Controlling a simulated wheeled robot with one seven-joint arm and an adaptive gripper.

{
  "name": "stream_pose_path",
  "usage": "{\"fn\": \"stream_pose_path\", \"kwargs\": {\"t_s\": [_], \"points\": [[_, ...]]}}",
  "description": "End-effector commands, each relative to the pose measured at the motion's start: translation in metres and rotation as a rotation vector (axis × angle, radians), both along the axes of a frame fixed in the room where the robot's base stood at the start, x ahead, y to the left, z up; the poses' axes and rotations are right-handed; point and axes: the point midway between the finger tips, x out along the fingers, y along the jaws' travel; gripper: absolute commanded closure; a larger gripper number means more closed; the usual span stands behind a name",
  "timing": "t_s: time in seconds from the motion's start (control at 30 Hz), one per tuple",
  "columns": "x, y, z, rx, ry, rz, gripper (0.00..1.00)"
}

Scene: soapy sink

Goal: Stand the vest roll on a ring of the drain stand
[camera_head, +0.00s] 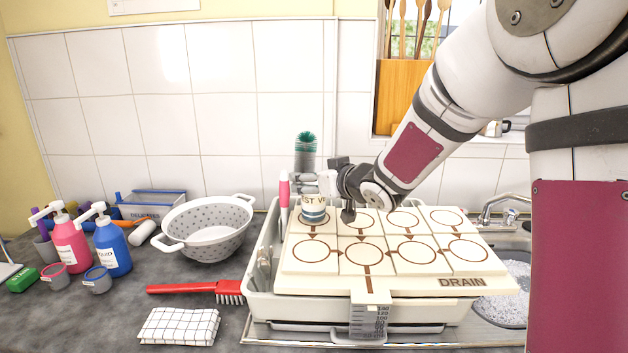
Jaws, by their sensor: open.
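The vest roll (313,209) is a short cream and blue-striped cylinder with partly visible lettering. It stands upright on the far-left ring of the drain stand (300,285), a cream board with brown rings and the word DRAIN. My gripper (338,196) is open right beside the roll, on its right side, with one finger in front of part of its upper right edge. I cannot tell whether a finger touches the roll. The other rings are bare.
The stand rests over a white rack (262,300) beside the soapy sink (510,290). A green-topped bottle brush (305,145) and a pink-handled tool (284,190) rise behind its left end. A colander (207,230), red brush (195,289) and checked cloth (180,326) lie left.

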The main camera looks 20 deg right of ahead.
Motion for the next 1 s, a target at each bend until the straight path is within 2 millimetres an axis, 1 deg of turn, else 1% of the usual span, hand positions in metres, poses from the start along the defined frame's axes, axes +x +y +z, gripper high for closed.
{"fn": "stream_pose_path", "kwargs": {"t_s": [0.17, 0.4, 0.5, 0.6, 0.7, 0.83, 0.93, 1.0], "points": [[-0.021, -0.007, 0.010, -0.002, -0.004, -0.001, 0.36], [-0.068, -0.020, 0.025, -0.001, -0.003, -0.003, 0.36], [-0.085, -0.024, 0.030, -0.002, -0.003, -0.002, 0.36], [-0.097, -0.028, 0.034, -0.001, -0.002, -0.002, 0.36], [-0.106, -0.030, 0.036, -0.001, -0.001, -0.001, 0.36], [-0.112, -0.033, 0.039, -0.014, 0.001, -0.016, 0.36], [-0.119, -0.041, 0.045, -0.058, 0.021, -0.078, 0.36], [-0.130, -0.050, 0.051, -0.102, 0.051, -0.148, 0.36]]}}
